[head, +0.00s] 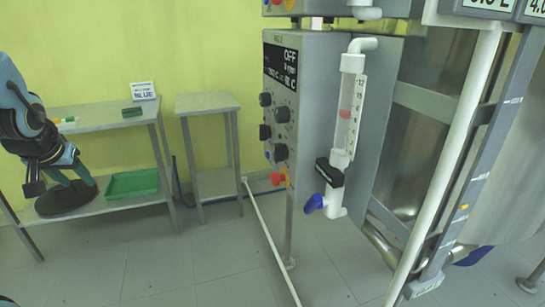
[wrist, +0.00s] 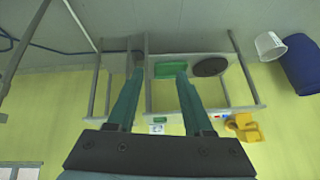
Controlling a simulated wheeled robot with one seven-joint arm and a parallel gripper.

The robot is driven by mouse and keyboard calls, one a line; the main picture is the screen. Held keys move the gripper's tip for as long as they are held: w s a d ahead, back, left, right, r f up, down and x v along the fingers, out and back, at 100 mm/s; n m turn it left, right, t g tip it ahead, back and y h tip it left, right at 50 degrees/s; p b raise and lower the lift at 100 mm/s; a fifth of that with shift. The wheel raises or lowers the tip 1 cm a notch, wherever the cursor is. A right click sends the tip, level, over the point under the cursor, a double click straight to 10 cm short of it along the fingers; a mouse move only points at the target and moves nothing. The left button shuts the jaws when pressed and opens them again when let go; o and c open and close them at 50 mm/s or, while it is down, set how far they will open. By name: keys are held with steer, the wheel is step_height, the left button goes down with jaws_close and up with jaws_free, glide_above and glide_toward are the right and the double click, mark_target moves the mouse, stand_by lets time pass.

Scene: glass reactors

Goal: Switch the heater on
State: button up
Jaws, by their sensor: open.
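A grey control box (head: 317,105) stands upright at the middle of the head view. Its dark display (head: 281,65) reads OFF above smaller figures that are hard to read. Several black knobs (head: 281,152) sit below it, seen at a slant. A red knob with yellow (head: 280,177) sits at the bottom of the panel. I cannot tell which knob is the heater's switch. My gripper (wrist: 160,75) is open, with nothing between its fingers in the wrist view. In the head view my arm is at the far left, well apart from the box. The box does not show in the wrist view.
A white pipe (head: 270,240) runs low across the floor. A shelf table with a green tray (head: 132,184) and a small empty table (head: 207,101) stand left.

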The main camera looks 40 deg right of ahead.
steer(key=w+d+f+m+t+h+b, duration=0.1)
steer(key=w+d+m+h+b, duration=0.3)
steer(key=d, duration=0.8)
steer(key=m+g+h+b, duration=0.5)
steer(key=m+g+h, duration=0.6)
steer(key=m+g, duration=0.25)
glide_toward(274, 146)
steer(key=shift+n+g, duration=0.25)
steer(key=shift+n, duration=0.1)
steer(key=x, duration=0.9)
steer(key=shift+w+d+p, duration=0.1)
steer(key=shift+d+p, duration=0.15)
steer(key=shift+p, duration=0.15)
steer(key=shift+c, duration=0.2)
steer(key=c, duration=0.7)
jaws_close()
steer(key=shift+a+f, duration=0.1)
